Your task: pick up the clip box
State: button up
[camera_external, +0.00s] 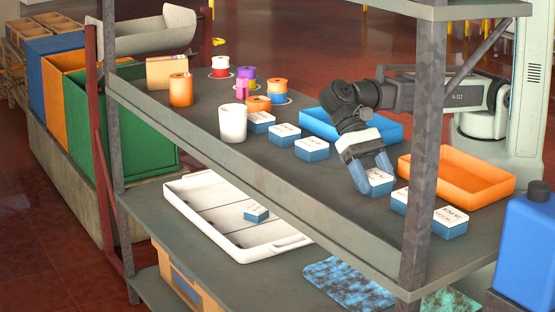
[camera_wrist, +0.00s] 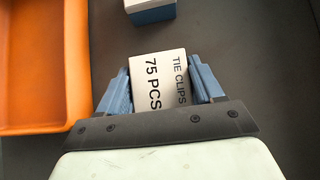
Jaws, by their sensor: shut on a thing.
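The clip box (camera_wrist: 160,82) is a small box with a white top that reads "TIE CLIPS 75 PCS" in the wrist view. In the external view the clip box (camera_external: 380,177) shows a white top and blue sides, and it sits at or just above the grey shelf. My gripper (camera_wrist: 160,85) has its blue fingers on both sides of the box, shut on it. In the external view my gripper (camera_external: 372,172) points down over the box, and its fingers hide part of it. I cannot tell whether the box touches the shelf.
Similar blue and white boxes (camera_external: 312,149) stand in a row on both sides. An orange tray (camera_external: 510,187) is at the right and a blue tray (camera_external: 318,125) behind. A metal post (camera_external: 423,150) stands in front. A white cup (camera_external: 232,124) and spools are at the left.

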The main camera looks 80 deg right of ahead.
aim_at(374, 175)
jog(key=c, duration=0.4)
jog(key=shift+o, duration=0.2)
jog(key=shift+r, duration=0.15)
jog(key=shift+r, duration=4.9)
